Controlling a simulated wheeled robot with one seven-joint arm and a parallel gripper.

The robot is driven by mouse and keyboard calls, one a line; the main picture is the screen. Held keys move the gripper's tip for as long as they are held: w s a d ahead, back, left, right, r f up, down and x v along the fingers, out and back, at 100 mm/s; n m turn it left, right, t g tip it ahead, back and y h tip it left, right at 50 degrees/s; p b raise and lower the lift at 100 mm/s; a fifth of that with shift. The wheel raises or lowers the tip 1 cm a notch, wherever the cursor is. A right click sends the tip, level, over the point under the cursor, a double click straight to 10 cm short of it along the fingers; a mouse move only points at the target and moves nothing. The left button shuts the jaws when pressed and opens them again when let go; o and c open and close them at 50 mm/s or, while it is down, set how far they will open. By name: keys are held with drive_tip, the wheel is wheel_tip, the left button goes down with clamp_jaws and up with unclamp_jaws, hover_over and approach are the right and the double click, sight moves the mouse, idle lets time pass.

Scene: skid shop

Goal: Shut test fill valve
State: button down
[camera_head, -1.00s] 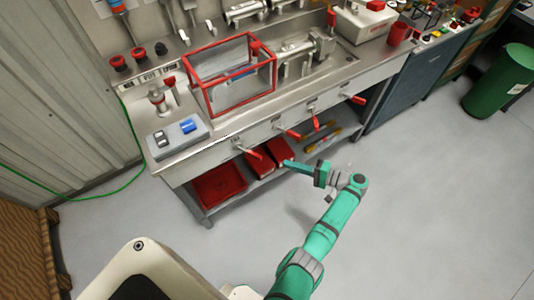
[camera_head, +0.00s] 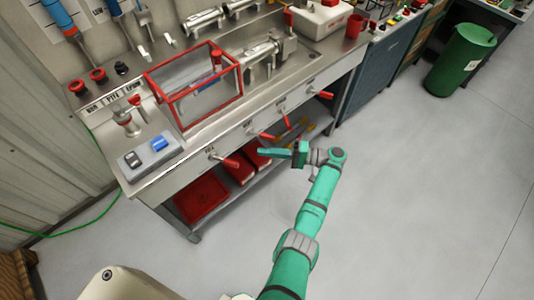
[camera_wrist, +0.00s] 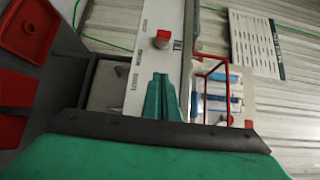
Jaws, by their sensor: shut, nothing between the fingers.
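Several red-handled valve levers line the bench's front panel in the head view: a leftmost lever (camera_head: 228,161), a second (camera_head: 263,136), a third (camera_head: 288,120) and a rightmost one (camera_head: 321,94). In the wrist view my gripper (camera_wrist: 161,85) points along the pale labelled panel. One red handle (camera_wrist: 162,39) shows beyond the fingertips, apart from them.
The steel bench (camera_head: 190,142) carries a red-framed clear guard (camera_head: 195,85) and a grey switch box (camera_head: 150,153). Red trays (camera_head: 201,199) sit on the shelf below. A green bin (camera_head: 460,60) stands at the right. The floor in front is clear.

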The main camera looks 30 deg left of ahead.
sight(226, 162)
drive_tip(key=s+a, duration=0.6)
drive_tip(key=shift+s, duration=0.25)
idle(0.5)
drive_tip(key=shift+s+m+t, duration=0.25)
drive_tip(key=shift+m+t, duration=0.25)
drive_tip(key=shift+t, duration=0.4)
